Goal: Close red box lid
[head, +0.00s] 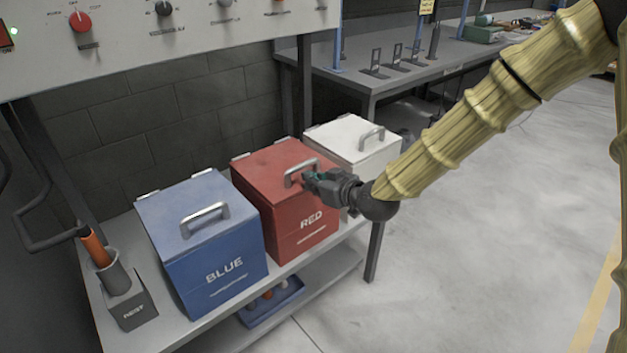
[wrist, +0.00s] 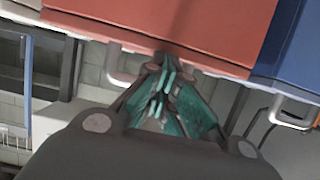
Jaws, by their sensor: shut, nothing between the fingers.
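The red box (head: 300,225) stands on the bench between a blue and a white box. Its red lid (head: 262,168) lies flat over the box and looks shut; a small gap at the front edge cannot be ruled out. A grey handle (head: 300,172) rises from the lid near its front. My gripper (head: 309,180) is shut and empty at the lid's front edge, beside the handle. In the wrist view, my gripper's green-padded fingers (wrist: 163,88) are together, close to the red box's edge (wrist: 215,62). Whether they touch it is unclear.
The blue box (head: 215,260) with its lid down stands left, and the white box (head: 352,140) stands right. A holder with an orange-handled tool (head: 95,248) is at the bench's left end. A control panel (head: 170,40) hangs above. The floor (head: 450,250) to the right is clear.

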